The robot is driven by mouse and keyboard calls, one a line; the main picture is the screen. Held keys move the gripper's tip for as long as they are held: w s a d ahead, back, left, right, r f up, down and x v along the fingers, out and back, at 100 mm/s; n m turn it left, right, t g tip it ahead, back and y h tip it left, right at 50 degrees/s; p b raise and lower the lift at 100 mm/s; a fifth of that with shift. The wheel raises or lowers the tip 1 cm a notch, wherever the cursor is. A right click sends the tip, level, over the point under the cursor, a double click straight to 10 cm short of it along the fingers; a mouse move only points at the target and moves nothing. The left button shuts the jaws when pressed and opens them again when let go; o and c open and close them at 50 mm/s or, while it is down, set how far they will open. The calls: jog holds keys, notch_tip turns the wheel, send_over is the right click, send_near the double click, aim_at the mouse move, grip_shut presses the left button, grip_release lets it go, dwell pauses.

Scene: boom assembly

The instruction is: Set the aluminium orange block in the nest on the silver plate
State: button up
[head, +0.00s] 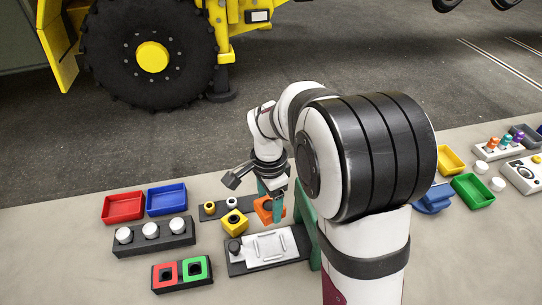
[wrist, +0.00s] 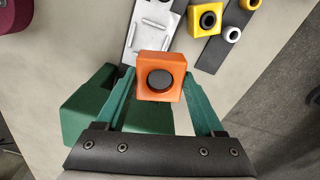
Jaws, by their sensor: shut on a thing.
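The orange block (head: 263,211) has a dark round spot on its face and is held between the green fingers of my gripper (head: 275,205). In the wrist view the orange block (wrist: 160,68) sits between both fingertips of my gripper (wrist: 160,85). The silver plate (head: 268,247) lies on a dark base on the table, with raised bars on it. It also shows in the wrist view (wrist: 150,40), just beyond the block. The block appears above the table, near the plate's back edge in the head view.
A yellow block (head: 235,224) and a dark strip with rings (head: 222,208) lie beside the plate. Red (head: 123,207) and blue (head: 167,198) trays, a rack of white knobs (head: 152,233) and a red-green holder (head: 182,272) stand left. A green piece (head: 307,225) stands right of the plate.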

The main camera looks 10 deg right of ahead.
aim_at(269, 223)
jog(key=s+f+m, duration=0.2)
jog(key=f, duration=0.1)
jog(key=s+f+m, duration=0.1)
jog(key=shift+a+f, duration=0.35)
jog(key=shift+f, duration=0.05)
notch_tip(269, 223, down, 3)
jog(key=shift+f, duration=0.7)
jog(key=shift+f, duration=1)
dwell(0.4)
jog(key=o, duration=1.3)
jog(key=shift+o, duration=0.2)
jog(key=shift+r, duration=3.55)
